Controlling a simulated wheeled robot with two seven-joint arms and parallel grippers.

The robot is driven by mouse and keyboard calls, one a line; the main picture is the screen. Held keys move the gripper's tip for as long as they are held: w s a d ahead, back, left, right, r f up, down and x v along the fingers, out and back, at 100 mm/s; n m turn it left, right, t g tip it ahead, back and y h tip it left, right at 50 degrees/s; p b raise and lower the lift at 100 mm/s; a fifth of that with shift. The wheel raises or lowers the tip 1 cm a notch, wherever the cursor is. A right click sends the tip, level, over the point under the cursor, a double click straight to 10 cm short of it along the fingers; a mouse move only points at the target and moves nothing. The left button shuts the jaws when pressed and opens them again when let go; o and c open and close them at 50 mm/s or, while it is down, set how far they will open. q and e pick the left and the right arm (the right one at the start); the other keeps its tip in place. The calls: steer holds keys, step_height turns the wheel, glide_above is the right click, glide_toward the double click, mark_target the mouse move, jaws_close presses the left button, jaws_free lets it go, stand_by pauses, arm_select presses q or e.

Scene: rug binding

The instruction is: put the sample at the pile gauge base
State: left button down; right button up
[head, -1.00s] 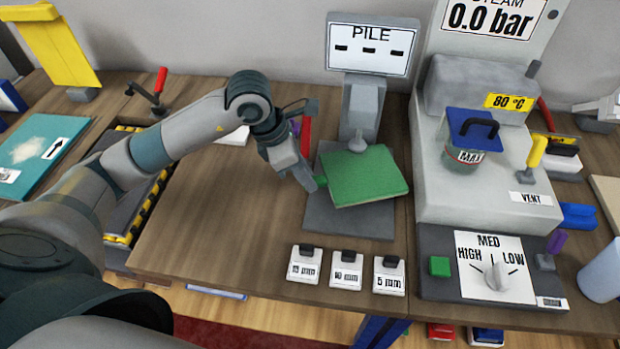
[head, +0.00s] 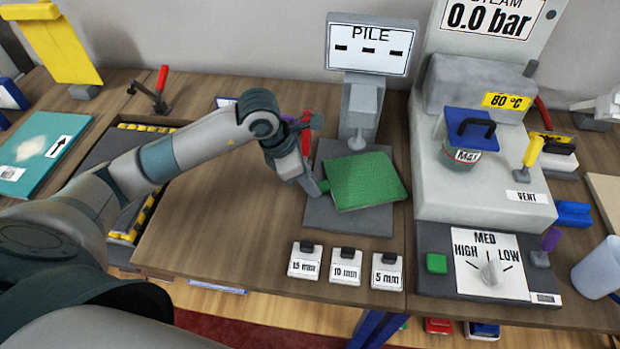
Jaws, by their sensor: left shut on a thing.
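The sample is a green square piece (head: 366,181) over the grey base (head: 345,221) of the pile gauge. The gauge's upright post (head: 359,105) with its foot stands behind it under the sign reading PILE (head: 370,47). My left gripper (head: 321,186) is shut on the left edge of the sample. The sample looks nearly flat; whether it touches the base is hard to tell. The gauge's foot is at the sample's back edge.
Three white blocks marked 15 mm (head: 305,262), 10 mm (head: 345,267) and 5 mm (head: 387,272) stand in front of the base. The steam machine (head: 470,190) stands close on the right. Bare table (head: 215,220) lies to the left.

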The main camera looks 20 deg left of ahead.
arm_select(q)
steer(key=shift+f, duration=0.15)
steer(key=c, duration=1.6)
jaws_free()
arm_select(e)
steer(key=shift+w+d, duration=0.15)
steer(key=shift+d, duration=0.1)
steer(key=shift+a, duration=0.1)
